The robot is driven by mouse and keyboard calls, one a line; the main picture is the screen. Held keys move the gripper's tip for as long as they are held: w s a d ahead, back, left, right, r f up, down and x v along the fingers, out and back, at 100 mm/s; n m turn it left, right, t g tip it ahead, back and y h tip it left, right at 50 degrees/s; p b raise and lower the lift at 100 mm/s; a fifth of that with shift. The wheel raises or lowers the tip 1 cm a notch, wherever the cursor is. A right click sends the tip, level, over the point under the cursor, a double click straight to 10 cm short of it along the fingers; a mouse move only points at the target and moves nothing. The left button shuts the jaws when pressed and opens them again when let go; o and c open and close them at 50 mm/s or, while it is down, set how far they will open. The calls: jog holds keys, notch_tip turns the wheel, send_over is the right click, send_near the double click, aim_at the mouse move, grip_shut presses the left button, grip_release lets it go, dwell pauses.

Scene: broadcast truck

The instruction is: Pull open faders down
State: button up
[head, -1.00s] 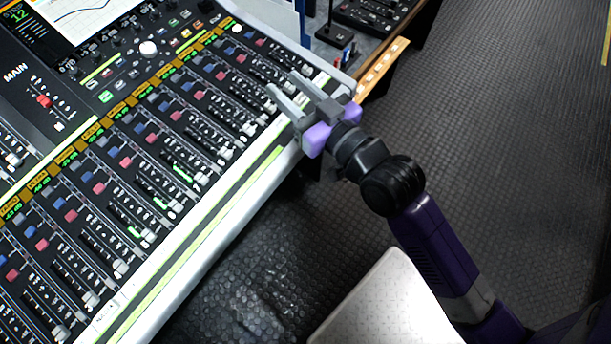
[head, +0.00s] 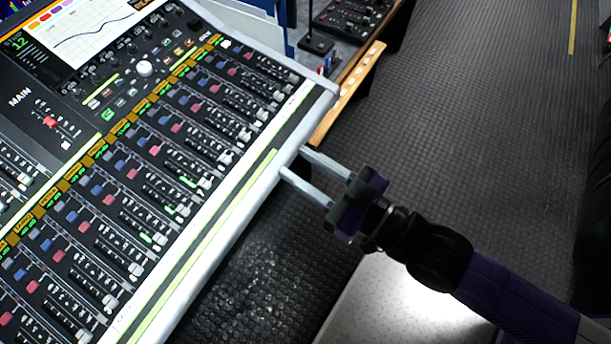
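The mixing console (head: 237,190) fills the left of the head view, with a slanted row of channel faders. Most white fader caps, such as this fader cap (head: 135,269), sit at the lower ends of their slots near the front edge. A few caps, such as this fader cap (head: 189,182) and its neighbour (head: 168,209), stand a little higher up, with green lit marks beside them. A red main fader (head: 50,122) is at the left. My gripper (head: 291,162) is open and empty, its two fingers apart, just off the console's front edge.
A wooden ledge (head: 345,97) adjoins the console's far right corner. A smaller control unit (head: 352,18) stands behind it. A light metal plate (head: 400,300) lies under my arm. Dark textured floor (head: 470,120) is clear on the right.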

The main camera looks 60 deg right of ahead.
jog(key=shift+s+a+r+n+y, duration=0.15)
jog(key=shift+s+a, duration=0.3)
jog(key=shift+s, duration=0.25)
jog(key=shift+s+a+r+n+y, duration=0.15)
jog(key=shift+s+a, duration=0.25)
jog(key=shift+s, duration=0.25)
jog(key=s+a+f+g, duration=0.1)
jog(key=s+f+g, duration=0.2)
jog(key=s, duration=0.5)
jog(key=shift+s+a+f+y, duration=0.2)
jog(key=shift+s+a+y, duration=0.1)
jog(key=shift+a, duration=0.05)
